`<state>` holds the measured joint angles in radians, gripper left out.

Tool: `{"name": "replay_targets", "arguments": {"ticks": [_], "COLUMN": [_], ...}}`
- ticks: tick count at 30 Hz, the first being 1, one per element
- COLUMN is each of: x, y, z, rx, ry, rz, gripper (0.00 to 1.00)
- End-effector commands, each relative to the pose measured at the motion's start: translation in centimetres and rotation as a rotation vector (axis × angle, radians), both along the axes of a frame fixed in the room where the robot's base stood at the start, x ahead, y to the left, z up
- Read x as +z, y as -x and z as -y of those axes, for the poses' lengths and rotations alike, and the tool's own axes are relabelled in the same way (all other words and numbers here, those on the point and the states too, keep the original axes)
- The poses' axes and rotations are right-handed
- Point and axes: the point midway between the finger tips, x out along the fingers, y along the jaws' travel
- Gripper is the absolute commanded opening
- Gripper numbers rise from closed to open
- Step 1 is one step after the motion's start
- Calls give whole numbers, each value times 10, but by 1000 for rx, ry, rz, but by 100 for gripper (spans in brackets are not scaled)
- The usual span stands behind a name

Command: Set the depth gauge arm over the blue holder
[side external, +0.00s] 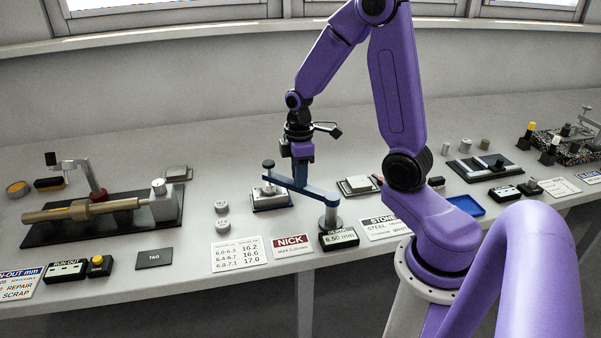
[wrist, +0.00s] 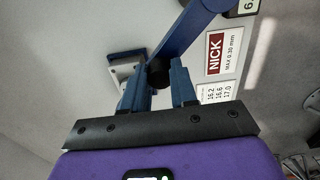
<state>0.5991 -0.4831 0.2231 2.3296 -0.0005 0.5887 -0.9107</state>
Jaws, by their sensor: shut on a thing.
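In the wrist view the bar (wrist: 185,32) runs from the upper right to a dark round part between my fingers. My gripper (side external: 300,181) is shut on the bar; it also shows in the wrist view (wrist: 159,88). In the wrist view the holder (wrist: 122,54) appears left of the bar's end. Exact alignment is unclear.
The NICK card (side external: 291,246) and a number card (side external: 238,254) lie in front. A shaft fixture (side external: 95,212) fills the left, and a pale block (side external: 357,185) sits right.

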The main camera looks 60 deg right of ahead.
Motion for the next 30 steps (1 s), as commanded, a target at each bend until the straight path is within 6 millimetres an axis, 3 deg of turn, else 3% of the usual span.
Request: {"name": "replay_targets", "arguments": {"ticks": [10,11,12,13,23,30], "x": [1,1,1,1,2,30], "y": [-1,-1,-1,-1,-1,-2], "z": [-2,-3,-3,-3,-1,-1], "rx": [11,11,11,11,6,6], "ry": [-1,-1,-1,-1,0,1], "rz": [1,1,1,1,1,8], "gripper": [0,37,50,53,53,53]}}
